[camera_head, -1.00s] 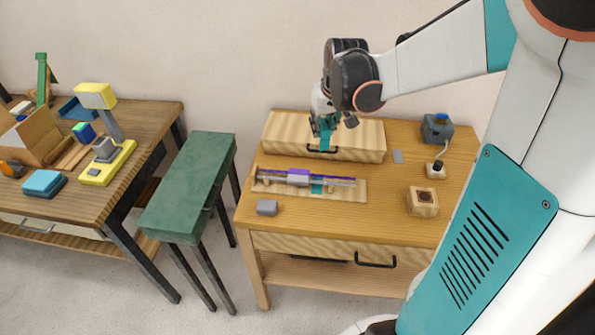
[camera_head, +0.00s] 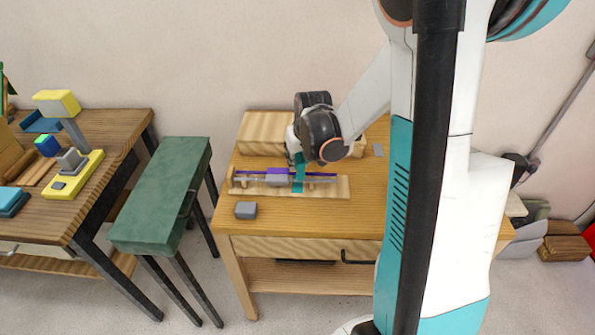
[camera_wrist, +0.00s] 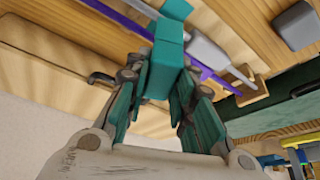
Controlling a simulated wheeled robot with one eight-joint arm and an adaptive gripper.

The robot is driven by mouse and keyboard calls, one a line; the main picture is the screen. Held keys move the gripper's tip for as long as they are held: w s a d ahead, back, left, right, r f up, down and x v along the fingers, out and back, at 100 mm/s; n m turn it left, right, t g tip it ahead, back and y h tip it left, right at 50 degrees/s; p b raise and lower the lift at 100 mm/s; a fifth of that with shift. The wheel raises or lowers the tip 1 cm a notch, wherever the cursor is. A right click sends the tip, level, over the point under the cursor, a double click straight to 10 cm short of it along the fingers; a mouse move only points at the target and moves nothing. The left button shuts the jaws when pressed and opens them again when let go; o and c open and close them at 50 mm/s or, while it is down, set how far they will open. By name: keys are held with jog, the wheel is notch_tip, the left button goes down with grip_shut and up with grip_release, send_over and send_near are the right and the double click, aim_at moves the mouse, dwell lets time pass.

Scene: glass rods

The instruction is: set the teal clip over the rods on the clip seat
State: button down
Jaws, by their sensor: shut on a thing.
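The teal clip (camera_head: 299,172) is held in my gripper (camera_head: 297,158), over the rods near the middle of the fixture. In the wrist view, the teal clip (camera_wrist: 164,66) sits between the two fingers of my gripper (camera_wrist: 160,88). The rods (camera_head: 318,177), one purple, run along a pale wooden board (camera_head: 335,188). A teal patch (camera_head: 298,188), likely the clip seat, shows on the board just below the clip. It seems to show beyond the clip in the wrist view (camera_wrist: 176,9). Whether the clip touches the rods is unclear.
A grey block (camera_head: 278,180) sits over the rods left of the clip. Another grey block (camera_head: 246,210) lies on the table (camera_head: 300,222) in front. A wooden drawer box (camera_head: 262,131) stands behind. A green stool (camera_head: 165,195) and a cluttered workbench (camera_head: 95,125) are at the left.

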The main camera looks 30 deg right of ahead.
notch_tip(320, 180, down, 4)
jog(key=shift+s+f+b, duration=0.15)
jog(key=shift+b, duration=0.6)
jog(key=c, duration=1.7)
grip_release()
jog(key=shift+o, duration=0.2)
jog(key=p+v, duration=0.4)
jog(key=v, duration=0.8)
jog(key=shift+a, duration=0.1)
